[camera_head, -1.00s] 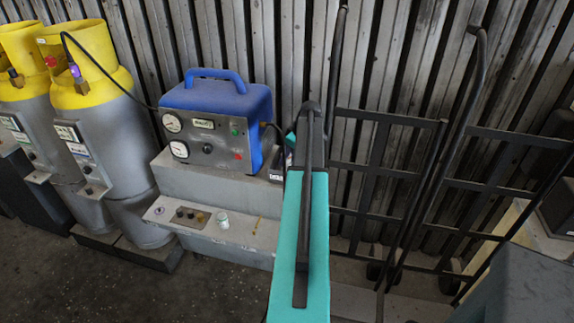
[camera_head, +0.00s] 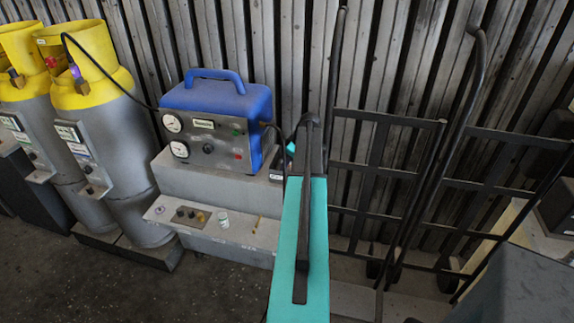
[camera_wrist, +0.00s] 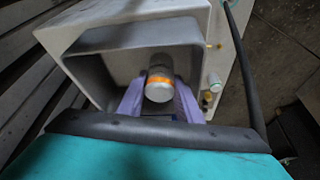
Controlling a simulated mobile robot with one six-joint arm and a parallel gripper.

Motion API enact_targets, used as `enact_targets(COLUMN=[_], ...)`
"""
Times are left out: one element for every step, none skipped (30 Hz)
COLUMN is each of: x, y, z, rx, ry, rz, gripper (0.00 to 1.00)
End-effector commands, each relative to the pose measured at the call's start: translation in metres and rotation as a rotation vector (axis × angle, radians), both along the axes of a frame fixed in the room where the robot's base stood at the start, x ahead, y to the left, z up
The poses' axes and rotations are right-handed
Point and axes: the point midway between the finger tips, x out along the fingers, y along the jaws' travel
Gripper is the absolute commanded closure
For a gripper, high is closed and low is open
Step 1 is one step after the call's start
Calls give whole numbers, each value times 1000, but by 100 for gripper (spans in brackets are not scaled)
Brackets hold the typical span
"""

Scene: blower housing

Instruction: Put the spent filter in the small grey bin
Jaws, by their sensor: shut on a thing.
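The filter (camera_wrist: 159,82) is a short cylinder with a grey end cap and an orange band, seen in the wrist view. My gripper (camera_wrist: 158,90) is shut on it, with one pale purple finger on each side. The filter and fingertips are in front of or inside the square opening of a grey box (camera_wrist: 82,53); the exact depth is unclear. In the head view, my arm hides the filter and fingers. I cannot clearly identify the small grey bin in either view.
A blue machine (camera_head: 215,115) with gauges stands on a grey stepped block (camera_head: 183,188). A small cup (camera_head: 223,221) sits on its lower ledge. Yellow-topped cylinders (camera_head: 95,130) stand left. Black hand trucks (camera_head: 395,170) lean at the wall; a dark grey box (camera_head: 535,285) is lower right.

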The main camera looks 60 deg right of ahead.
Motion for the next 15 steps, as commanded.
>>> enact_targets(x=[0,0,0,0,0,0,0,0,0,0,0,0,0,0,0], y=[0,0,0,0,0,0,0,0,0,0,0,0,0,0,0], z=[-2,-3,-3,-4,-3,-3,-3,-3,-3,-3,-3,-3,-3,-3,-2], rx=[0,0,0,0,0,0,0,0,0,0,0,0,0,0,0], ry=[0,0,0,0,0,0,0,0,0,0,0,0,0,0,0], rz=[0,0,0,0,0,0,0,0,0,0,0,0,0,0,1], gripper=[99,99,99,67,62,61,61,61,61,61,61,61,61,61,61])
